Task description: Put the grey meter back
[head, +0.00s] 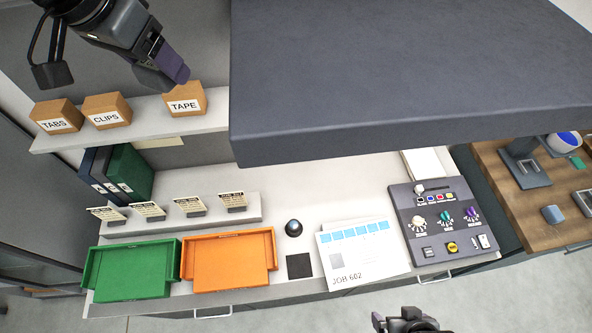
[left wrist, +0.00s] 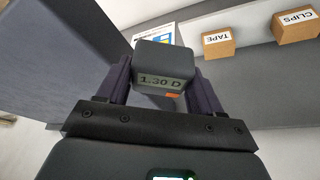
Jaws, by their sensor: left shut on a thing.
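The grey meter (left wrist: 165,62) is a dark grey block with a display reading "1.30 D" in the left wrist view. My left gripper (left wrist: 162,85) is shut on it, one finger on each side. In the head view my left gripper (head: 174,68) is high at the upper left, just above the TAPE box on the shelf; the meter cannot be made out there. My right gripper (head: 405,322) shows only partly at the bottom edge, in front of the counter, and its jaw state is unclear.
The upper shelf (head: 148,120) carries boxes TABS (head: 58,117), CLIPS (head: 106,110) and TAPE (head: 185,99). A large dark hood (head: 400,75) overhangs the counter. Below are green (head: 130,270) and orange (head: 228,260) trays, a dark square pad (head: 299,266), a job sheet (head: 362,255) and a control panel (head: 440,222).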

